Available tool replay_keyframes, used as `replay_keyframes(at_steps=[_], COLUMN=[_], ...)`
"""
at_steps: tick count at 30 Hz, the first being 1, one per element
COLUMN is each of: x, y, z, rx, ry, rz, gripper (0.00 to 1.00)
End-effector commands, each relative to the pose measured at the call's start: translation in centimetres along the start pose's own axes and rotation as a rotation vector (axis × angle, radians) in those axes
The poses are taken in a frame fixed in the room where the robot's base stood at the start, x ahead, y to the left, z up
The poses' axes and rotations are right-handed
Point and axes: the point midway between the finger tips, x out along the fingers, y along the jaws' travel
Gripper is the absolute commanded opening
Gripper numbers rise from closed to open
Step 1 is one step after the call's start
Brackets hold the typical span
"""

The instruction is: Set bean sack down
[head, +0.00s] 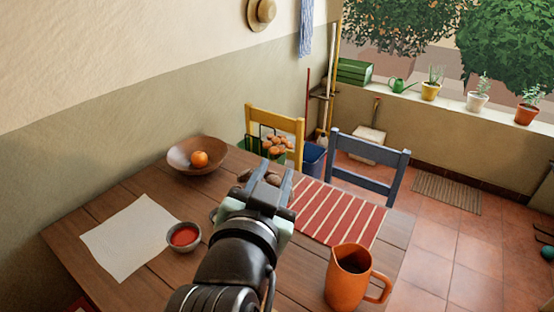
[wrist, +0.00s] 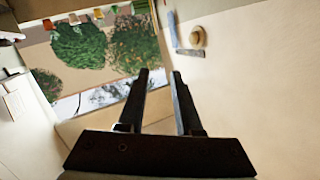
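My gripper (head: 275,174) is raised over the dark wooden table (head: 145,185), in the middle of the head view. In the wrist view the two dark fingers (wrist: 160,72) stand apart with an empty gap between them. No bean sack can be made out for certain. Small brown shapes (head: 244,175) show behind and beside the fingers at the table's far edge, mostly hidden by my gripper. I cannot tell what they are.
On the table are a wooden bowl with an orange (head: 200,159), a white cloth (head: 125,238), a small red-filled bowl (head: 184,236), a red striped runner (head: 335,210) and an orange jug (head: 348,278). A yellow chair (head: 285,123) and a blue chair (head: 368,150) stand behind.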

Motion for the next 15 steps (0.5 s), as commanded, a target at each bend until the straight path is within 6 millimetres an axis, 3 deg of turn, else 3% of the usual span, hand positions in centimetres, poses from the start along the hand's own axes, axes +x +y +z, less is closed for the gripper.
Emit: replay_keyframes(at_steps=[1, 3, 6, 10, 12, 15], x=[-1.0, -3.3, -7.7, -12.9, -14.9, -16.4], y=[-1.5, -3.3, -4.8, -5.6, -5.7, -5.8], z=[-5.2, -11.5, -18.8, -24.6, -26.3, -27.4], rx=[-0.021, -0.066, -0.127, -0.184, -0.202, -0.216], ry=[0.13, 0.306, 0.546, 0.782, 0.862, 0.918], rz=[-0.081, -0.177, -0.268, -0.32, -0.332, -0.338], gripper=[0.34, 0.34, 0.34, 0.34, 0.34, 0.34])
